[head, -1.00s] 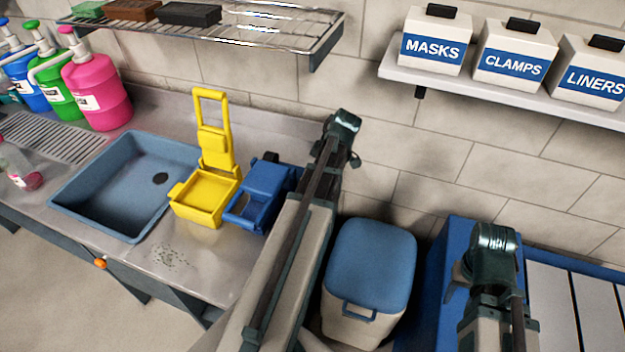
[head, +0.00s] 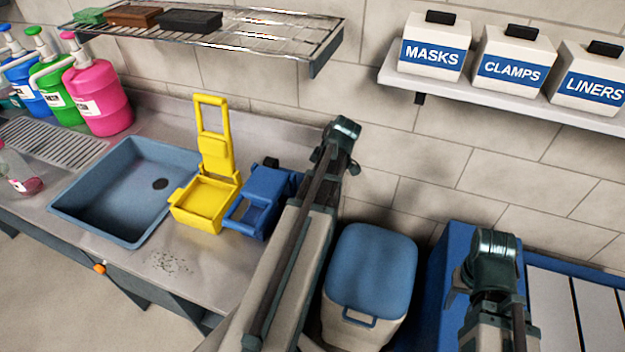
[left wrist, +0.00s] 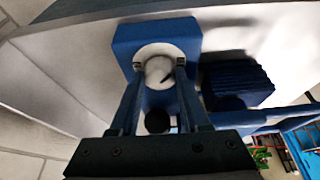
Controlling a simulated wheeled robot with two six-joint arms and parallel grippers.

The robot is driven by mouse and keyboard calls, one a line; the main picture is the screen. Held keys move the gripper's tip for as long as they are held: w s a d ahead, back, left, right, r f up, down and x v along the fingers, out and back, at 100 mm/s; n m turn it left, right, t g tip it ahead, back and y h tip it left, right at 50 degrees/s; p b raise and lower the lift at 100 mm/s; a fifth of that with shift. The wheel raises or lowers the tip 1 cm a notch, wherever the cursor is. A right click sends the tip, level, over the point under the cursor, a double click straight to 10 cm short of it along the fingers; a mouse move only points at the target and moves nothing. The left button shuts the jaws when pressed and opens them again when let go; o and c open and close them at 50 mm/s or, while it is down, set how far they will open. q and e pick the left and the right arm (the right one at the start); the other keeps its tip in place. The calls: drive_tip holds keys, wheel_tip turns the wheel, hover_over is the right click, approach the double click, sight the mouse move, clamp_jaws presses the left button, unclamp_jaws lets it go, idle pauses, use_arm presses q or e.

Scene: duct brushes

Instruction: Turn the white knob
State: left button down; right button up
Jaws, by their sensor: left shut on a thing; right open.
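The white knob (left wrist: 160,70), round with a dark mark on its face, sits on a blue housing (left wrist: 128,42) in the left wrist view. My left gripper (left wrist: 158,66) has its two fingers on either side of the knob and is shut on it. In the head view the knob is not visible and my left gripper is hidden beyond its arm. My right gripper (head: 456,282) shows only in small part beside its arm at the lower right; it is open and away from the knob.
A sink (head: 125,190), a yellow wringer (head: 205,200) and a blue wringer (head: 262,205) are on the counter. A blue-lidded bin (head: 372,270) stands between my arms. A wire shelf (head: 270,30) and a shelf with labelled boxes (head: 500,95) hang above.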

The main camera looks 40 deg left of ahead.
use_arm(q)
drive_tip(key=m, duration=0.1)
drive_tip(key=m+t, duration=0.1)
drive_tip(key=m, duration=0.2)
drive_tip(key=shift+s+m+t, duration=0.25)
drive_tip(key=shift+m+t, duration=0.05)
drive_tip(key=shift+t, duration=0.1)
drive_tip(key=shift+m+t, duration=0.8)
drive_tip(key=shift+m, duration=1.3)
drive_tip(key=shift+h, duration=0.3)
drive_tip(key=shift+c, duration=1.8)
unclamp_jaws()
